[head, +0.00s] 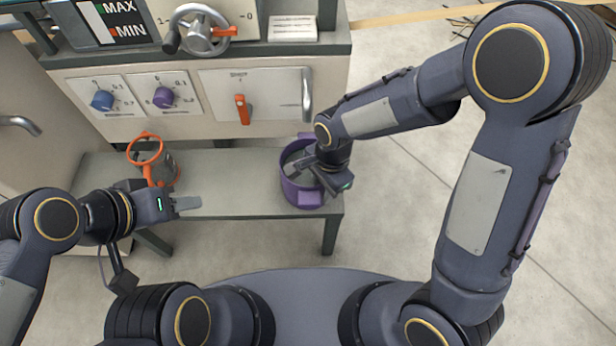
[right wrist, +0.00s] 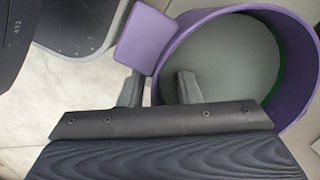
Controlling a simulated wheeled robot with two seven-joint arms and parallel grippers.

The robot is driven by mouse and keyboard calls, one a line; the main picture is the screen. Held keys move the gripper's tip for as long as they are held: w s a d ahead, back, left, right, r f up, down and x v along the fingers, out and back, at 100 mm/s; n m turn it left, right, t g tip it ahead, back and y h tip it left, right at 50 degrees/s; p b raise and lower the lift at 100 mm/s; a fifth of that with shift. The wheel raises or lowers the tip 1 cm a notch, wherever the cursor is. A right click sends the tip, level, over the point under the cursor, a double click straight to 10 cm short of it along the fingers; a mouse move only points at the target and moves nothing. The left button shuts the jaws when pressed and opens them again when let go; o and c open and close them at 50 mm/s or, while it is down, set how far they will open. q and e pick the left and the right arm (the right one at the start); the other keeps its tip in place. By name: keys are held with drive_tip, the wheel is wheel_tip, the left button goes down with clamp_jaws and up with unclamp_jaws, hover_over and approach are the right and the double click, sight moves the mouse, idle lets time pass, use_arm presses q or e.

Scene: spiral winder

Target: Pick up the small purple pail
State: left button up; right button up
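The purple pail (head: 303,198) stands at the right end of the grey bench, with a grey inside and purple lugs on its rim. My right gripper (head: 318,179) is over the pail and hides part of its opening. In the right wrist view the pail's rim (right wrist: 222,16) and a square purple lug (right wrist: 147,38) show. There my right gripper (right wrist: 160,88) has its fingers apart, one inside the pail and one outside its wall. My left gripper (head: 187,204) is at the bench's front left, away from the pail, with nothing visible in it; its finger gap is unclear.
An orange-rimmed container (head: 160,168) stands on the bench (head: 232,182) at the left. Behind it is a machine panel with a blue knob (head: 102,100), a purple knob (head: 163,97), an orange lever (head: 242,109) and a handwheel (head: 197,30). The bench middle is clear.

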drive_tip(key=shift+r, duration=0.1)
clamp_jaws()
drive_tip(key=shift+s, duration=0.15)
idle(1.0)
